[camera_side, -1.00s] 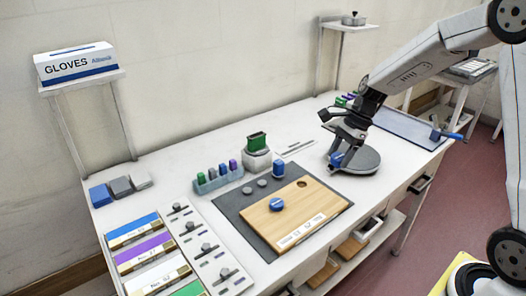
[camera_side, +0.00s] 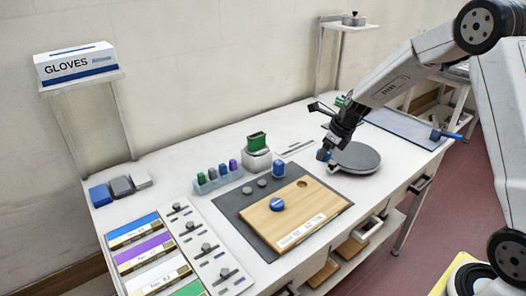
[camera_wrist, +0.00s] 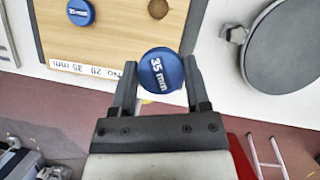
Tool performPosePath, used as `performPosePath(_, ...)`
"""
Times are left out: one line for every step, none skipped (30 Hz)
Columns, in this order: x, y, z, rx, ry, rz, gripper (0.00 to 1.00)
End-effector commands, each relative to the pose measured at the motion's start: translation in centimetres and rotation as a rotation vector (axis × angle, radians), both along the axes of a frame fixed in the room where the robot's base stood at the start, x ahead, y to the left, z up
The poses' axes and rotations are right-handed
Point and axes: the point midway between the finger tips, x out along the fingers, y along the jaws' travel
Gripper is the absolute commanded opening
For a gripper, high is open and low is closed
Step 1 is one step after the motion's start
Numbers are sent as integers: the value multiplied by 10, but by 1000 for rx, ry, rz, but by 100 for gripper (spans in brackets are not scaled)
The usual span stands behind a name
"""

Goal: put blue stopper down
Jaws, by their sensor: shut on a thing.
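My gripper (camera_wrist: 160,85) is shut on a blue stopper (camera_wrist: 161,70) marked "35 mm", gripped between its two fingers. In the side view the held stopper (camera_side: 323,155) hangs under my gripper (camera_side: 330,143), at the left edge of the grey round plate (camera_side: 358,158). How high it is above the table is hard to tell. Another blue stopper (camera_side: 277,204) lies on the wooden board (camera_side: 300,219); it also shows in the wrist view (camera_wrist: 80,12). The board has a dark hole (camera_side: 302,183), also seen in the wrist view (camera_wrist: 158,8).
A blue piece (camera_side: 279,169) stands behind the board. A rack (camera_side: 219,181) of coloured stoppers and a grey block with a green top (camera_side: 257,143) stand farther back left. Coloured trays (camera_side: 140,245) fill the left front. White table shows between board and round plate.

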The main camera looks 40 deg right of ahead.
Motion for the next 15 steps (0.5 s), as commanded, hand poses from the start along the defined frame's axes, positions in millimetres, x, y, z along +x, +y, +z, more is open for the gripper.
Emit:
performPosePath(2, -1, -1, 0, 0, -26, 4)
performPosePath(3, -1, -2, 0, 1, -40, 4)
performPosePath(5, -2, -2, 0, 0, -57, 4)
performPosePath(5, -2, -2, -1, 0, -69, 4)
performPosePath(6, -3, -3, -1, 0, -78, 4)
performPosePath(7, -3, -3, -1, 0, -89, 4)
performPosePath(7, -3, -3, 0, 0, -96, 4)
performPosePath(8, -3, -3, 1, 0, -103, 4)
performPosePath(8, -4, -3, 1, -1, -107, 4)
performPosePath(8, -4, -4, 1, -1, -110, 4)
performPosePath(9, -4, -4, 1, -1, -113, 4)
performPosePath(9, -4, -4, 0, -1, -114, 4)
performPosePath(9, -4, -4, 1, -1, -115, 4)
performPosePath(9, -4, -4, 1, -1, -115, 4)
performPosePath(9, -4, -4, 1, -1, -115, 4)
